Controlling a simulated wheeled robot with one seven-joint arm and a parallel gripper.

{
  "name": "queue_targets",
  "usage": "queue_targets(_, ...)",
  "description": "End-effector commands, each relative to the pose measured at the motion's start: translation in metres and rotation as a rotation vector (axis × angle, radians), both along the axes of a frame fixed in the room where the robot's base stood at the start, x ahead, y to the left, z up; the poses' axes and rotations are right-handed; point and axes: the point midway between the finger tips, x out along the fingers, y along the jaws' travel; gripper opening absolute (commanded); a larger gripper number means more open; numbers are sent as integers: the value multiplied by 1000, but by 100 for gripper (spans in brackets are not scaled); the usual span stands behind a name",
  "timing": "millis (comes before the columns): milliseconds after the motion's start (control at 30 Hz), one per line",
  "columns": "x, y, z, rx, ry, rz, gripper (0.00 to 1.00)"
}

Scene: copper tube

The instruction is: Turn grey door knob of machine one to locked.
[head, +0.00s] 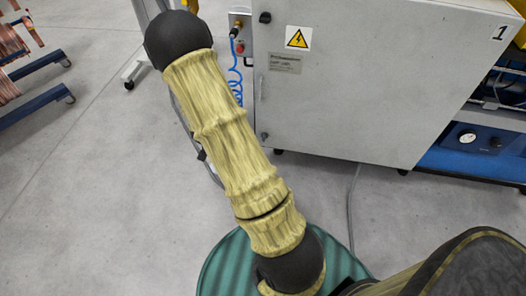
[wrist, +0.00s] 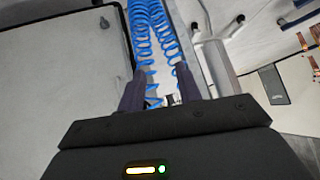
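The grey cabinet of machine one (head: 375,85) carries a "1" at its upper right. On its door's left edge are a dark round knob (head: 265,18), a thin upright fitting (head: 261,88) and a small dark fitting (head: 264,135). I cannot tell from their look which is the grey door knob or how it is turned. My gripper (wrist: 160,85) shows in the wrist view with its two dark fingers apart and no knob between them. Blue coiled hoses (wrist: 150,35) lie beyond the fingers. In the head view my gripper is hidden.
A control box (head: 240,38) with a red button and blue hose hangs left of the cabinet. Blue racks with copper parts (head: 40,85) stand at the far left. A blue panel with a gauge (head: 467,137) is at right. Grey floor (head: 90,190) is open at left.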

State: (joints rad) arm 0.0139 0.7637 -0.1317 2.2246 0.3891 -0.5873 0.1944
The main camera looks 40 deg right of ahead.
Motion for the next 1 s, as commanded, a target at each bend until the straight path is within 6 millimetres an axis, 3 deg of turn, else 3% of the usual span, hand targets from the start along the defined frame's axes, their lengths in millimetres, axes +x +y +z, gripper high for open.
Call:
queue_targets(33,4,-11,-41,-23,-19,-31,35)
queue_targets(100,9,-26,-72,-61,-61,-75,35)
queue_targets(367,14,-77,-184,-226,-215,-202,35)
queue_targets(700,-16,-133,-319,-490,-412,-280,35)
queue_targets(833,-29,-140,-352,-576,-478,-273,35)
queue_targets(1000,-37,-142,-365,-628,-521,-263,35)
